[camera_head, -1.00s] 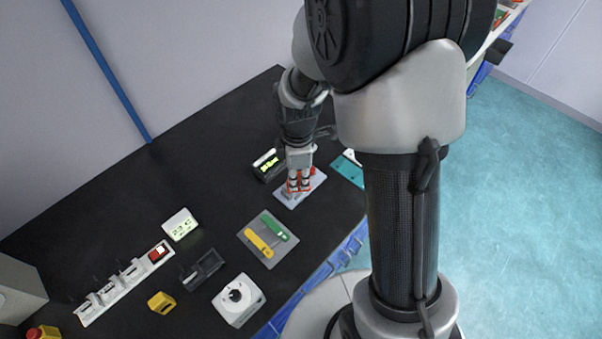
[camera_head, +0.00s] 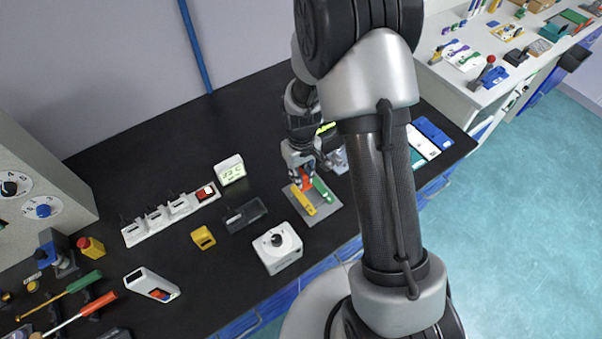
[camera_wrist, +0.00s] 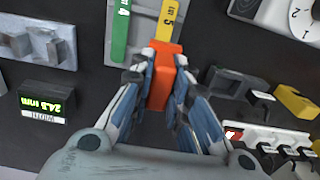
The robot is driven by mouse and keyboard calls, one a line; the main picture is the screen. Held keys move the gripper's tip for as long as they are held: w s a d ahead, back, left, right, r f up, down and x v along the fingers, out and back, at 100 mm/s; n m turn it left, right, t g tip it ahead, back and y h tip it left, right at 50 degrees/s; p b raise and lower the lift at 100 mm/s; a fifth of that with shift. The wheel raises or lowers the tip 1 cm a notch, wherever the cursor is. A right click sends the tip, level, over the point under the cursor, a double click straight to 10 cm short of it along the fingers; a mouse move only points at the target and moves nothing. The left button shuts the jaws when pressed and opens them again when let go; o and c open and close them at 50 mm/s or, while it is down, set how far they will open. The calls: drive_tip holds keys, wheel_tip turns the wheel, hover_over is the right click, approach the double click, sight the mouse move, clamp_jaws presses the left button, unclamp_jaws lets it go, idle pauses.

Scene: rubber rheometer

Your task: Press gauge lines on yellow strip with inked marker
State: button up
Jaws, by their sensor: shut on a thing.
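My gripper (camera_head: 305,180) is shut on an orange-red block-like marker (camera_wrist: 163,75), which also shows in the head view (camera_head: 306,181). It holds the marker over the back end of the grey plate (camera_head: 326,210). On that plate lie a yellow strip (camera_head: 303,203) and, beside it, a green strip (camera_head: 323,189). In the wrist view, the marker overlaps the near end of the yellow strip (camera_wrist: 168,18), and the green strip (camera_wrist: 121,35) is to its left. I cannot tell whether the marker touches the strip. Its underside is hidden.
A display gauge (camera_wrist: 45,103) and a grey metal block (camera_wrist: 38,45) stand left in the wrist view.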

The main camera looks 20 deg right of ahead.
drive_tip(key=shift+f, duration=0.1)
drive_tip(key=shift+f+b, duration=2.35)
drive_tip(key=shift+f, duration=0.55)
drive_tip(key=shift+s+f+b, duration=0.1)
drive_tip(key=shift+f+b, duration=0.35)
drive_tip(key=shift+f, duration=0.1)
drive_tip(key=shift+r+p, duration=2.55)
drive_tip(key=shift+r, duration=1)
